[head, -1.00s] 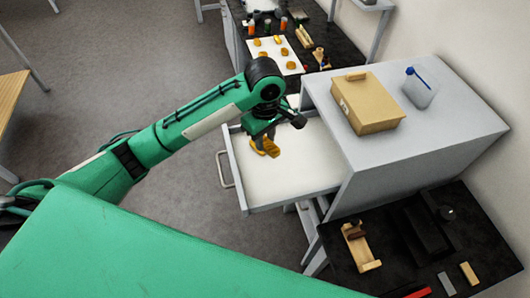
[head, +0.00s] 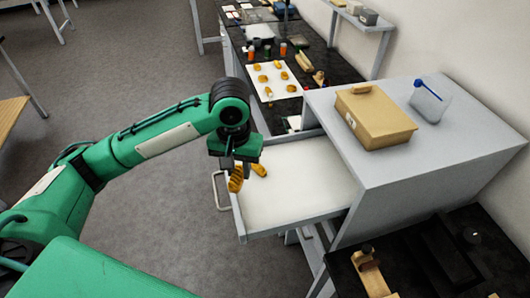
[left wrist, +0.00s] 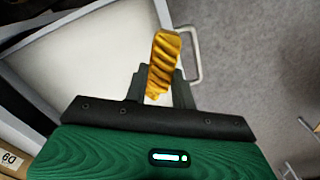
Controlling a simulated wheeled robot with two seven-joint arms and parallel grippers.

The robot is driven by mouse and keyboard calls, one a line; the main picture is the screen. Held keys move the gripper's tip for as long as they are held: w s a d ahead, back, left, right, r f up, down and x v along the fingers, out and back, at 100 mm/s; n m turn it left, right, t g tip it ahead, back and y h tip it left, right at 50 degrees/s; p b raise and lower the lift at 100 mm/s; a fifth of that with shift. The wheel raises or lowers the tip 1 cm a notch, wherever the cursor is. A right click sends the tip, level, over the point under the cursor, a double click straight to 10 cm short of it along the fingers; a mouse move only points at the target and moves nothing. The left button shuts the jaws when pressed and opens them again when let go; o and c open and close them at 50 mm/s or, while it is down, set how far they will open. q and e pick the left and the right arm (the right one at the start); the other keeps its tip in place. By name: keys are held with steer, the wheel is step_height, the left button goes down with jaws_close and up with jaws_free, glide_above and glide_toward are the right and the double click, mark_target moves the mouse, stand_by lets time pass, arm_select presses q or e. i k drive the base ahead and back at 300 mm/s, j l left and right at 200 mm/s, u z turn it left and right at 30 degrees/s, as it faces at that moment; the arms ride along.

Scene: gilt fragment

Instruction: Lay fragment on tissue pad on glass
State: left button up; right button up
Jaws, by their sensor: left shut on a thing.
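My left gripper (head: 237,168) is shut on a gold, ridged fragment (head: 236,181). It holds the fragment over the front left edge of an open drawer (head: 305,190) with a pale, flat lining. In the left wrist view the fragment (left wrist: 163,62) stands out between the two dark fingers. A second gold fragment (head: 259,169) shows just right of the gripper, at the drawer's left part. I cannot make out the tissue pad or the glass for certain. My right gripper is not in view.
A grey cabinet (head: 440,155) carries a tan box (head: 372,118) and a clear bottle with a blue top (head: 430,102). Behind, a dark bench holds a white sheet (head: 285,90) with several gold pieces and small bottles. A wooden holder (head: 369,272) stands at lower right.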

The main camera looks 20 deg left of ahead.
mark_target(297, 121)
steer(key=i+j+z, duration=0.5)
steer(key=j, duration=0.2)
steer(key=i+j+z, duration=0.15)
steer(key=j+z, duration=0.3)
steer(key=j, duration=0.3)
steer(key=i+j+z, duration=0.1)
steer(key=j+z, duration=0.4)
steer(key=j, duration=0.4)
steer(key=j+z, duration=0.45)
steer(key=j, duration=0.4)
steer(key=k+j+z, duration=0.25)
steer(key=j+z, duration=0.25)
steer(key=j, duration=0.35)
